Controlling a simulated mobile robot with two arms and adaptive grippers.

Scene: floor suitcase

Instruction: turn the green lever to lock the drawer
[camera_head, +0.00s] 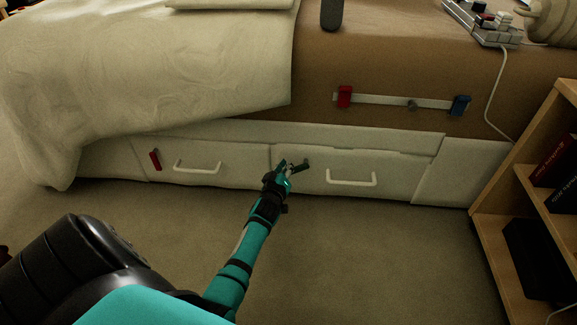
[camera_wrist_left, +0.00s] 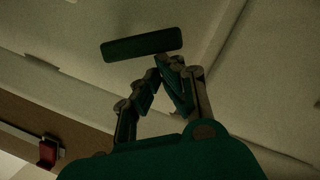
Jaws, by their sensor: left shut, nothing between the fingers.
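The green lever (camera_head: 302,166) is a short dark bar on the front of the right-hand white drawer (camera_head: 395,172), near its left edge. In the head view it lies slightly tilted from level. In the left wrist view the green lever (camera_wrist_left: 142,46) lies just beyond the fingertips. My left gripper (camera_head: 290,170) is at the lever's left end, shut and empty; its fingertips also show in the left wrist view (camera_wrist_left: 163,66). I cannot tell whether they touch the lever. The drawer's white handle (camera_head: 351,178) is right of the lever. My right gripper is not in view.
A left drawer has a white handle (camera_head: 198,168) and a red lever (camera_head: 155,159). Above is a rail (camera_head: 385,99) with a red block (camera_head: 345,96) and a blue block (camera_head: 460,105). A wooden shelf (camera_head: 487,225) stands right. The carpet in front is clear.

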